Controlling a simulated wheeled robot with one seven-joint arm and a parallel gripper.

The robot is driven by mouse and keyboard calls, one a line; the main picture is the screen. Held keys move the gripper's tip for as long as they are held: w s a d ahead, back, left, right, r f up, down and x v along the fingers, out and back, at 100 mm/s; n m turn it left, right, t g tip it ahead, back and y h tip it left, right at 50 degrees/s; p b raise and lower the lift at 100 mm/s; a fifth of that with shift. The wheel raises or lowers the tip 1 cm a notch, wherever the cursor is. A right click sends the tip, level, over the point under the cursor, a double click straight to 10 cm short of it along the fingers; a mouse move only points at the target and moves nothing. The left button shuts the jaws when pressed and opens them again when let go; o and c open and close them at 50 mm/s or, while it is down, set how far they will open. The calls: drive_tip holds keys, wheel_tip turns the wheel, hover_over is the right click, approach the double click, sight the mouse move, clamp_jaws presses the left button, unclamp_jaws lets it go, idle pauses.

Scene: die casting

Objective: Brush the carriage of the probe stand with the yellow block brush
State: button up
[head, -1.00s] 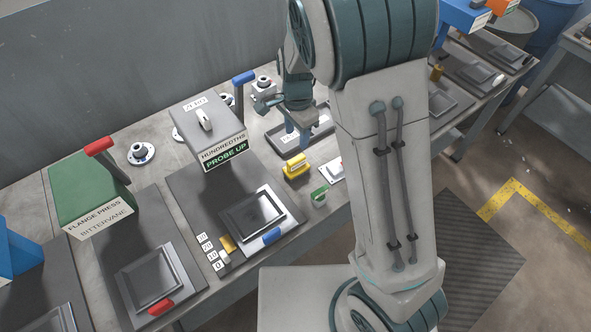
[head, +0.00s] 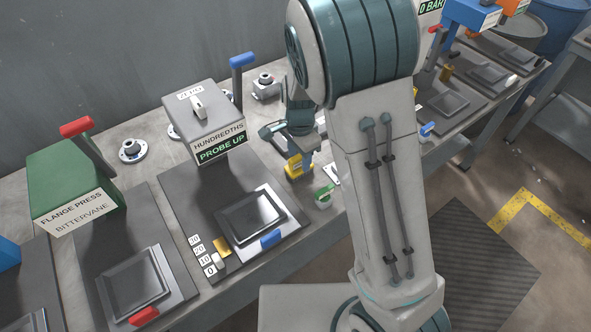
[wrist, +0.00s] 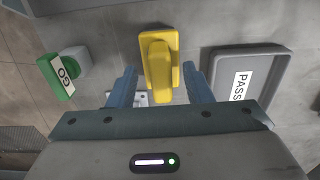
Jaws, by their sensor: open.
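The yellow block brush (head: 297,168) lies on the bench to the right of the probe stand (head: 212,125), which reads "PROBE UP". My gripper (wrist: 159,72) is open, with one blue finger on each side of the brush in the wrist view, where the brush (wrist: 158,66) shows its block and raised grip. Whether the fingers touch it I cannot tell. In the head view my arm partly hides the brush.
A green GO piece (wrist: 62,78) stands left of the brush in the wrist view, and a grey PASS tray (wrist: 275,62) lies to its right. The green flange press (head: 70,185) stands further left on the bench. A small white plate is partly hidden below the brush.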

clamp_jaws()
drive_tip(key=shift+r+p, duration=2.6)
drive_tip(key=shift+r, duration=0.5)
